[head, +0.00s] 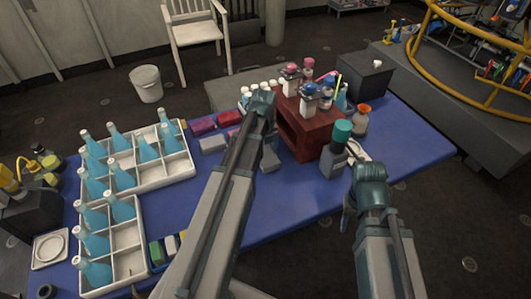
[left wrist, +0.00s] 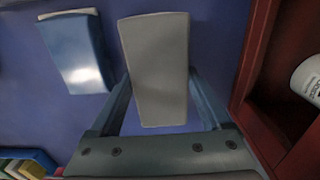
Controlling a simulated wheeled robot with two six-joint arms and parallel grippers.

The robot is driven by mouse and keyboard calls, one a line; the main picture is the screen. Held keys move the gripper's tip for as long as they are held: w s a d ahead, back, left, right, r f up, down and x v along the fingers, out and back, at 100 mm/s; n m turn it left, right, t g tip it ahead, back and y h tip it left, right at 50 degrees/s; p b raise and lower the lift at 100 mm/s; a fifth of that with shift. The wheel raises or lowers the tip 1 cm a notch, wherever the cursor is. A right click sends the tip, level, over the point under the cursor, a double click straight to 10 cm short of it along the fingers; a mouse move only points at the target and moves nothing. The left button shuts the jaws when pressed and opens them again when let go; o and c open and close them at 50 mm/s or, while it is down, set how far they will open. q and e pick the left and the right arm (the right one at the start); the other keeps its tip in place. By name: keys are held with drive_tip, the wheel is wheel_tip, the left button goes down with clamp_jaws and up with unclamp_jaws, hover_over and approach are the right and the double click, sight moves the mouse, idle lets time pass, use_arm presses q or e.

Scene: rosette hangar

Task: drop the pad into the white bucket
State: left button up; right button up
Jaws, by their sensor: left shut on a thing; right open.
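A grey pad (left wrist: 158,45) is between the fingers of my left gripper (left wrist: 160,90), which is shut on it over the blue table. In the head view my left forearm hides most of that gripper; a grey piece that looks like the pad (head: 269,158) shows just right of the arm, beside the red rack. The white bucket (head: 146,83) stands upright on the floor beyond the table's far left edge, well away from the gripper. My right gripper (head: 349,205) is open and empty over the table's right part, partly hidden by its own wrist.
A red rack (head: 317,136) with bottles stands right of the left gripper. White crates (head: 130,262) with blue bottles fill the table's left side. More pads (head: 203,126) lie between crates and rack. A teal-capped bottle (head: 335,160) is near my right gripper. A white chair (head: 197,36) stands behind.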

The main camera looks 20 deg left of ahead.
use_arm(q)
drive_tip(key=shift+f, duration=0.2)
drive_tip(key=o, duration=1.3)
drive_tip(key=shift+r, duration=0.15)
wheel_tip(320, 180, up, 14)
drive_tip(key=p, duration=1.4)
drive_tip(key=s+d+n+y, duration=0.1)
drive_tip(key=s+d+n, duration=0.7)
drive_tip(key=d+n, duration=0.3)
drive_tip(key=s+d+n, duration=0.7)
drive_tip(key=d+n, duration=0.4)
drive_tip(key=n, duration=0.1)
drive_tip(key=n+h, duration=0.1)
drive_tip(key=n, duration=1.2)
hover_over(264, 152)
drive_tip(key=shift+a+f, duration=0.25)
